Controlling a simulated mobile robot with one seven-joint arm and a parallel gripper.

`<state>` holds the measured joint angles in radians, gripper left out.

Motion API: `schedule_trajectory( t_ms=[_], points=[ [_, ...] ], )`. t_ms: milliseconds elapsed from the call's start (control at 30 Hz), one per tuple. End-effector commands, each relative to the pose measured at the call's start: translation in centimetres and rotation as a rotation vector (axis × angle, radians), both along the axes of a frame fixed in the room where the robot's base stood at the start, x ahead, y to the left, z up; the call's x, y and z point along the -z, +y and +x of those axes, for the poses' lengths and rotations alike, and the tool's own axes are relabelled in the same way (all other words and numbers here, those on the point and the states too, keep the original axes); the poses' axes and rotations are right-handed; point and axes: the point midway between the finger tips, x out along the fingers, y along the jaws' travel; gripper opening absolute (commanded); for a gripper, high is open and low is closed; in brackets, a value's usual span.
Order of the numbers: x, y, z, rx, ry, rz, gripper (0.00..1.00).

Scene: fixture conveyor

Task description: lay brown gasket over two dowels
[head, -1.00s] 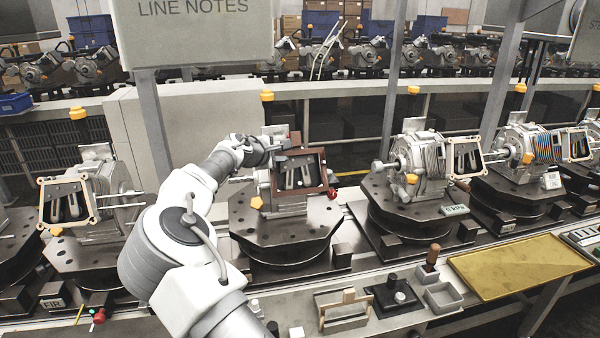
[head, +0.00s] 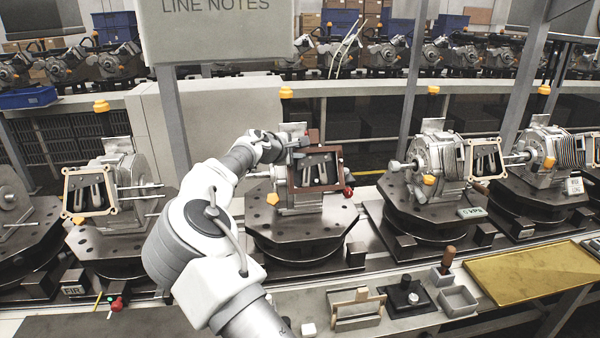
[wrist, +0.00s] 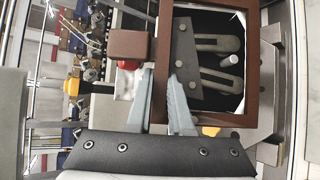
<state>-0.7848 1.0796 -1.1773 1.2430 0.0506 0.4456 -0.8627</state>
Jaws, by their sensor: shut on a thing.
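The brown gasket (head: 316,187) is a square frame held upright in front of the face of the grey housing on the middle turntable fixture. In the wrist view its bars (wrist: 271,60) surround a dark opening with pale slots. My gripper (head: 298,146) is at the gasket's upper left in the head view. In the wrist view my gripper (wrist: 166,92) is shut on one bar of the gasket, a finger on each side. A short pale pin (wrist: 230,60), perhaps a dowel, shows inside the opening. I cannot make out a second dowel or whether the gasket touches the housing.
Similar housings stand on turntables to the left (head: 110,215) and right (head: 430,195). A red knob (head: 348,191) sits close to the gasket's lower right. A yellow tray (head: 530,272) and small holders (head: 357,308) lie on the front ledge. A sign (head: 215,30) hangs above.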

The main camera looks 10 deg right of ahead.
Motion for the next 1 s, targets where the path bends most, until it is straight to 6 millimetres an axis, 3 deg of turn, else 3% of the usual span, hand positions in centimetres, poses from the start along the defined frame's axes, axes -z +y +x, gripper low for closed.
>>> schedule_trajectory(
  t_ms=[100,133,333,767,1000],
  points=[
    [0.6,0.2,0.2,-0.007,0.0,0.004,0.0],
    [0.6,0.2,0.2,-0.007,0.0,0.004,0.21],
    [0.6,0.2,0.2,-0.007,0.001,0.003,0.54],
    [0.7,0.4,-0.3,-0.002,0.005,0.004,0.54],
    [-1.1,2.7,-2.8,-0.008,-0.002,0.004,0.54]
  ],
)
